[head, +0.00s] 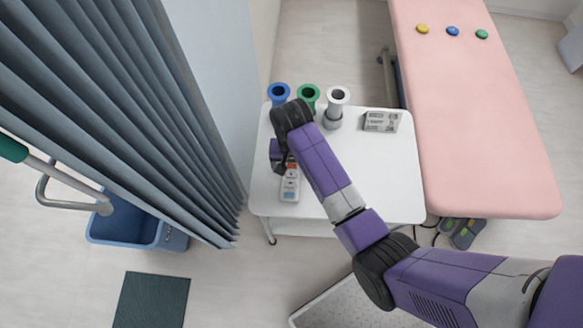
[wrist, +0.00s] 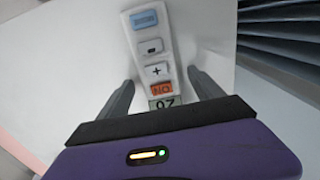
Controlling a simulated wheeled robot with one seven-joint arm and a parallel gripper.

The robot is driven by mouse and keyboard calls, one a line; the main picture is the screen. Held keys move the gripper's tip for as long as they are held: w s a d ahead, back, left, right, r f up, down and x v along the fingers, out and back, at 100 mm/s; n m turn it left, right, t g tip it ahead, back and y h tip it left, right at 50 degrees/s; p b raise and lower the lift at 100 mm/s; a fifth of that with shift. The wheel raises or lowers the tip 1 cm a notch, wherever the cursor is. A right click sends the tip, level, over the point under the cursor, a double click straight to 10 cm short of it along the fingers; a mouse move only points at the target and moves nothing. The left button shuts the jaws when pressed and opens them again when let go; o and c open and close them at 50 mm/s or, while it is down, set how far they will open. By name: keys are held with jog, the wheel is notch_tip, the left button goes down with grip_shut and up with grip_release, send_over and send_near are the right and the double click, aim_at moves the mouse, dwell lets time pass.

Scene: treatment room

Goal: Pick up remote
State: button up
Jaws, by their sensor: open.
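The remote (head: 290,186) is a white handset with coloured buttons, lying on the white table (head: 370,190) near its left edge. My arm and gripper cover its upper end in the head view. My gripper (wrist: 160,90) is open, with one finger on each side of the remote's near end. A gap shows between each finger and the remote.
A grey curtain (head: 150,90) hangs left of the table. A pink treatment bed (head: 475,120) stands right.

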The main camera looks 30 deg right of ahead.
jog(key=c, duration=1.6)
jog(key=shift+r, duration=0.15)
notch_tip(320, 180, up, 11)
notch_tip(320, 180, up, 9)
jog(key=p, duration=0.9)
send_over(291, 168)
jog(key=shift+s+f, duration=0.1)
jog(key=shift+f, duration=0.1)
